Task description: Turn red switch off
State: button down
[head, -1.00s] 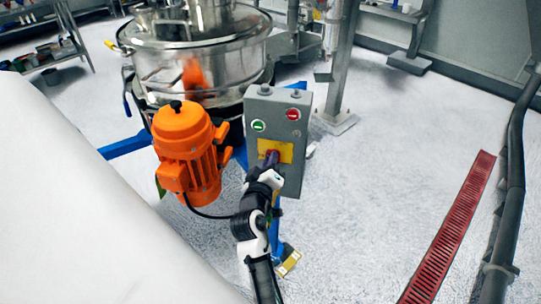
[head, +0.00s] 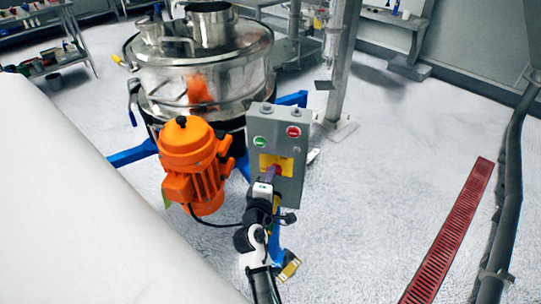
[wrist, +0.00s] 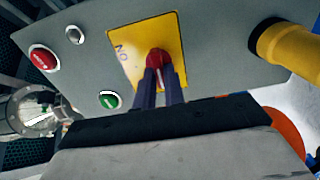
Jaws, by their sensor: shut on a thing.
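The red switch (wrist: 157,57) sits on a yellow plate (wrist: 128,48) marked "NO" on the grey control box (head: 291,187). The yellow plate also shows in the head view (head: 284,162). My gripper (wrist: 159,80) has its two dark fingers shut on the red switch. A pale line shows on the switch between the fingertips. My gripper covers part of the switch in both views. In the wrist view, part of the plate's lower edge is hidden behind the fingers.
A green button (head: 260,142) and a red button (head: 293,131) are on the upper box. An orange motor (head: 193,168) and the steel sifter (head: 205,75) stand to the left. Open floor (head: 375,190) lies to the right, with a red floor grate (head: 447,232).

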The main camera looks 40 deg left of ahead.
jog(key=shift+f, duration=0.1)
dwell(0.3)
jog(key=c, duration=1.5)
grip_release()
jog(key=shift+s+d, duration=0.1)
